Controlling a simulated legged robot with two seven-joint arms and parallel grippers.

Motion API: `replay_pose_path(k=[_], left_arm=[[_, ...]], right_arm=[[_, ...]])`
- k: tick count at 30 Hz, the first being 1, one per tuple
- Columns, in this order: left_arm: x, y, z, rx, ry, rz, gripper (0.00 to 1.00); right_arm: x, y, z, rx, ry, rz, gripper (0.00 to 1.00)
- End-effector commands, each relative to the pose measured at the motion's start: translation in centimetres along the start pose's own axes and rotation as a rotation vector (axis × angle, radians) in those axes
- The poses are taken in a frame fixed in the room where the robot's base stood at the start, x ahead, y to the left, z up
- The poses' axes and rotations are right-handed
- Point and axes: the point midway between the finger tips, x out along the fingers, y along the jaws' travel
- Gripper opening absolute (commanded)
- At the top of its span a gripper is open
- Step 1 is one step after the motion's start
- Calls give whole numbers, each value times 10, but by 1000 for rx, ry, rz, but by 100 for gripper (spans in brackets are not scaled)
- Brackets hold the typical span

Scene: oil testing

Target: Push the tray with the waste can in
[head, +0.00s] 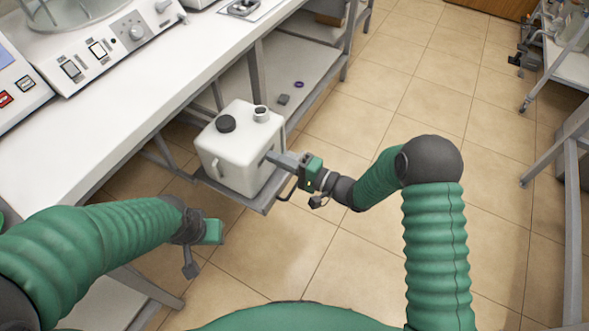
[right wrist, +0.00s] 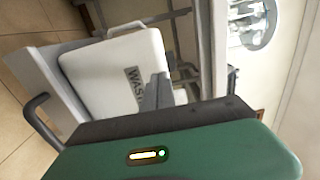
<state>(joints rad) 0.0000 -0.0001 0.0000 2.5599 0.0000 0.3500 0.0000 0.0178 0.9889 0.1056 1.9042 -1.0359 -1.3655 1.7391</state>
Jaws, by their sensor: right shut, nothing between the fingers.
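The white waste can (head: 228,158) stands upright on a grey tray (head: 262,205) that sticks out from under the bench. It has a dark cap and a second, open-looking neck on top. In the right wrist view the can (right wrist: 105,75) shows part of a "WAS…" label. My right gripper (head: 272,157) is shut and empty, with its fingertips close against the can's right side; I cannot tell whether they touch. Its fingers (right wrist: 157,92) overlap the can's label in the right wrist view. My left gripper (head: 203,238) hangs in front of the tray, apart from it; its fingers are unclear.
The white bench (head: 120,120) with instruments (head: 120,45) runs along the left. A lower shelf (head: 310,65) beyond the can holds small items. Tiled floor (head: 400,90) is open to the right. A metal-framed trolley (head: 570,65) stands at far right.

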Motion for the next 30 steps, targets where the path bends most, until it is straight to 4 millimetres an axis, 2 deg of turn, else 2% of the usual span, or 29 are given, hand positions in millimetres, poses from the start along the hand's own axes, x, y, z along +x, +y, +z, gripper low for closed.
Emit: replay_pose_path(k=[3,6,17,22,26,30], left_arm=[[7,0,2,0,0,0,36],[8,0,2,0,0,0,36],[7,0,2,0,0,0,36],[6,0,2,0,0,0,36],[5,0,1,0,0,0,36],[5,0,1,0,0,0,36]], right_arm=[[15,2,0,-2,-1,0,0],[20,1,0,0,0,0,0],[21,0,0,0,1,0,0],[29,0,0,0,0,-1,0],[45,0,1,0,-1,-1,0],[74,0,0,-1,-1,-3,0]])
